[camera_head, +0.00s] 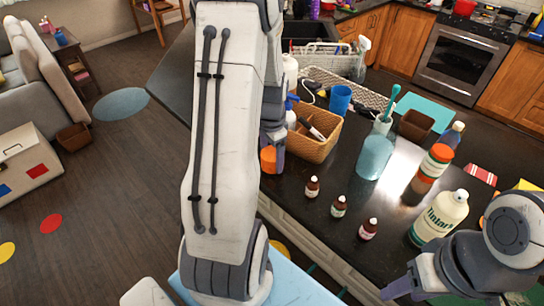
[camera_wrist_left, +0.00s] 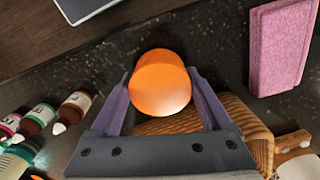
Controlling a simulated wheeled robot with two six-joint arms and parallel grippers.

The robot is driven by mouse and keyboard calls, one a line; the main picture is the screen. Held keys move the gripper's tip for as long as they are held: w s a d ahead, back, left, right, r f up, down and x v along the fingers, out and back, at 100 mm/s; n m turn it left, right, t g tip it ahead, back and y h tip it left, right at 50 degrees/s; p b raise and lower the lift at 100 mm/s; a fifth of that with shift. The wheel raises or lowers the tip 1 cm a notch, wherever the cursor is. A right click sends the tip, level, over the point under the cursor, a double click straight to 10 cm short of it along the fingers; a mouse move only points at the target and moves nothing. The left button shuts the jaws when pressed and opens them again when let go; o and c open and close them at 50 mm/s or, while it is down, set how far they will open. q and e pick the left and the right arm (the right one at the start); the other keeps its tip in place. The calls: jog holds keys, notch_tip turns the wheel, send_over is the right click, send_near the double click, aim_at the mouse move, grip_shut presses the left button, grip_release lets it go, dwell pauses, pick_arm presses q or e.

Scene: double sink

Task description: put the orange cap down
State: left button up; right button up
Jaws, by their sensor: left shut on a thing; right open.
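The orange cap (camera_head: 268,159) is between the fingers of my left gripper (camera_head: 273,146), at the left edge of the dark countertop and left of the wicker basket. In the left wrist view the round orange cap (camera_wrist_left: 162,82) sits between both purple fingers of the left gripper (camera_wrist_left: 163,88), with dark speckled counter behind it. Whether its base touches the counter is hard to tell. My left forearm covers much of the head view's middle. My right gripper (camera_head: 398,288) is open at the lower right, apart from the cap.
The wicker basket (camera_head: 322,148) stands close to the cap. Three small brown bottles (camera_head: 339,206) stand in front. A blue-green jar (camera_head: 374,158), an orange-and-white bottle (camera_head: 433,164) and a cream bottle (camera_head: 440,217) stand further right. A pink sponge (camera_wrist_left: 280,45) lies nearby in the wrist view.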

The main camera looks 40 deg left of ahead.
pick_arm(q)
jog(key=shift+f, duration=0.7)
pick_arm(e)
jog(key=shift+r, duration=0.3)
